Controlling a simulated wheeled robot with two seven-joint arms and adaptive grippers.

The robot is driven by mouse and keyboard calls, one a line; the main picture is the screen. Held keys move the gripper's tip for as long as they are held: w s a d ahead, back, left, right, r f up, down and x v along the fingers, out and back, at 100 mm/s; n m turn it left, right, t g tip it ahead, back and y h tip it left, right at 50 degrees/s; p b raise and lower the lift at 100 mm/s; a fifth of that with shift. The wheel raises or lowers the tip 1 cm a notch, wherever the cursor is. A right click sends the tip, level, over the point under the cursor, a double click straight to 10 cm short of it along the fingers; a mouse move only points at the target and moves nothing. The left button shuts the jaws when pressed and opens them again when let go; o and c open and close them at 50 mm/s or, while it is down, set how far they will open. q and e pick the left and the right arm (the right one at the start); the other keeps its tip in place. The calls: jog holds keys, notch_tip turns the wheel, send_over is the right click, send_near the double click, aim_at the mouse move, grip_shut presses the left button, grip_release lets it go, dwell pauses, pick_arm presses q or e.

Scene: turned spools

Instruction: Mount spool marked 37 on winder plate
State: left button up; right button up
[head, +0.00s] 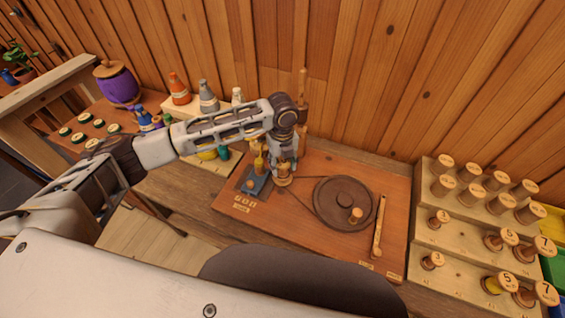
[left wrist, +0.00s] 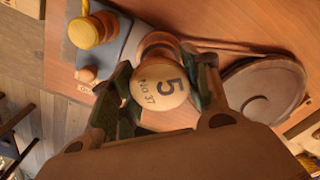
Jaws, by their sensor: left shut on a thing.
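My left gripper (head: 283,172) points down over the wooden winder board (head: 310,222) and is shut on a spool (head: 284,182). In the left wrist view the spool (left wrist: 160,85) shows a pale round end marked "5" and "NO 37", between the two dark fingers (left wrist: 162,90). A brown round part (left wrist: 158,42) shows just behind it, where the belt meets it. Whether the spool touches it or is seated cannot be told. A large brown wheel (head: 338,200) with a knob lies to the right. The right gripper is not in view.
A blue-grey block (head: 254,184) with a yellow-topped part stands just left of the gripper. A stepped rack (head: 455,245) with several numbered spools is at the right. Bottles and a purple pot (head: 117,84) stand at the back left. A wooden wall closes the back.

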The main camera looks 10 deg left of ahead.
aim_at(283, 162)
pick_arm(q)
jog(key=shift+p, duration=1.15)
dwell(1.4)
jog(key=shift+f, duration=0.6)
dwell(0.9)
jog(key=o, duration=0.7)
jog(key=shift+o, duration=0.2)
jog(key=shift+r+p, duration=2.75)
jog(key=shift+r, duration=0.05)
jog(key=shift+r+p, duration=0.35)
jog(key=shift+r, duration=2.35)
